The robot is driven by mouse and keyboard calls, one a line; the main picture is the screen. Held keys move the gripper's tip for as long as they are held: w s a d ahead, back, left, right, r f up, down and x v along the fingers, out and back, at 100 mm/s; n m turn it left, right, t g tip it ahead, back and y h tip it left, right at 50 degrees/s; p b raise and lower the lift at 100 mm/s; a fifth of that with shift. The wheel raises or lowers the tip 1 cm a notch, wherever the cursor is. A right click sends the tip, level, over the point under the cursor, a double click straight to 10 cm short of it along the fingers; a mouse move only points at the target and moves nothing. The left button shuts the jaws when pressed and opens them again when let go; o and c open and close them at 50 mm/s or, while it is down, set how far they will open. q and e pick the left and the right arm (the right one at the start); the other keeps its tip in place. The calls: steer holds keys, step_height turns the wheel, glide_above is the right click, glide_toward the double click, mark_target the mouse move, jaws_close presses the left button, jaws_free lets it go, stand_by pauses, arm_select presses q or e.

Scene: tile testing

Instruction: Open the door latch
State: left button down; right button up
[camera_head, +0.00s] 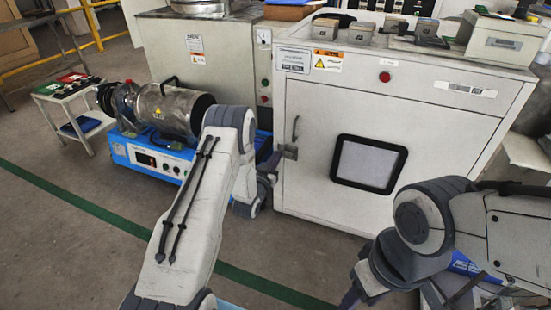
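The white cabinet door (312,185) has a dark square window (368,164) and appears closed. Its latch (290,147) is a small grey handle on the door's left edge, with an upright lever end. My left gripper (272,165) is at the cabinet's left edge, just left of and slightly below the latch. It is small and partly behind my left arm, so I cannot tell whether it touches the latch or how its fingers are set. My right gripper (352,296) is low in the picture, in front of the cabinet and away from the latch, partly cut off by the bottom edge.
A blue-based machine with a metal cylinder (172,108) stands left of the cabinet. A second grey cabinet (205,55) is behind. Tile samples (326,29) and a grey box (503,40) sit on the cabinet top. A small white trolley (68,92) is at left. Floor in front is open.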

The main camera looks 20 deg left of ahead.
stand_by(0.3)
arm_select(q)
steer(key=s+d+n+g+y+b, duration=0.2)
steer(key=d+n+g+y+b, duration=0.3)
steer(key=n+g+y, duration=0.7)
steer(key=shift+s+d+n+g+y+b, duration=0.3)
steer(key=shift+d+n+y, duration=1.15)
steer(key=shift+y, duration=1.45)
steer(key=shift+w, duration=0.1)
steer(key=c, duration=1)
jaws_free()
